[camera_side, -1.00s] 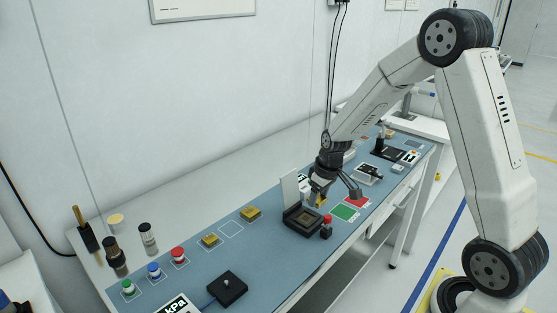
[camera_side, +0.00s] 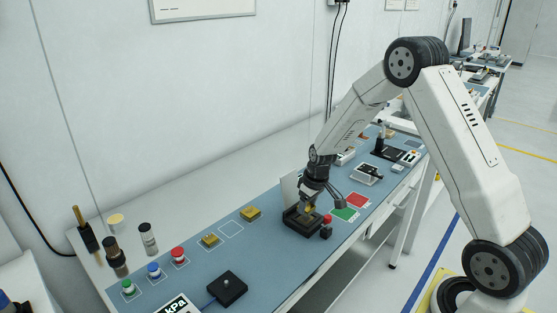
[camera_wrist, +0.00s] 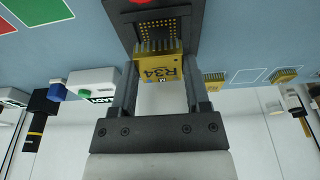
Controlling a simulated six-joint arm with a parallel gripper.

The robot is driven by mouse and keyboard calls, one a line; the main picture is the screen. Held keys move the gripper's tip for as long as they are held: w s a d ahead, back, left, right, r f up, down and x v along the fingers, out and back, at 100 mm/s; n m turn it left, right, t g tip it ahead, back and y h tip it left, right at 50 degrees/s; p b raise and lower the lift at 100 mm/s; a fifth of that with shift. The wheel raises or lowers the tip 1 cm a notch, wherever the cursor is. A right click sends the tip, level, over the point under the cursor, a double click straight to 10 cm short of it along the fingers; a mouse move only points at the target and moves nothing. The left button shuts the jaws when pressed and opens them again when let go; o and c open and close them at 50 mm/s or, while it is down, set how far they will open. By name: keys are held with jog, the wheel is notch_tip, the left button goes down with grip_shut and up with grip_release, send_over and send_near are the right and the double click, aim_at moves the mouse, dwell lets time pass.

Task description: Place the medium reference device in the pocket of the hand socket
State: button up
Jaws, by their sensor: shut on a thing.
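The device's pins point away from my palm. In the side view the device (camera_side: 309,211) is a small yellow patch just above the black hand socket (camera_side: 302,226). The socket also shows in the wrist view (camera_wrist: 193,22), open, with gold contacts in its pocket (camera_wrist: 160,32). The device's pin end overlaps the near edge of the pocket in that view. I cannot tell whether they touch. The socket's pale lid (camera_side: 289,186) stands upright behind it.
Two other yellow devices (camera_side: 211,239) (camera_side: 251,213) sit on the blue mat (camera_side: 275,245), either side of an empty white outline (camera_side: 231,229).

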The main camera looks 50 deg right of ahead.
jog(key=shift+s+x, duration=0.25)
jog(key=shift+x, duration=0.95)
jog(key=shift+f, duration=0.2)
jog(key=o, duration=1.2)
jog(key=shift+r, duration=0.1)
jog(key=shift+v, duration=6.1)
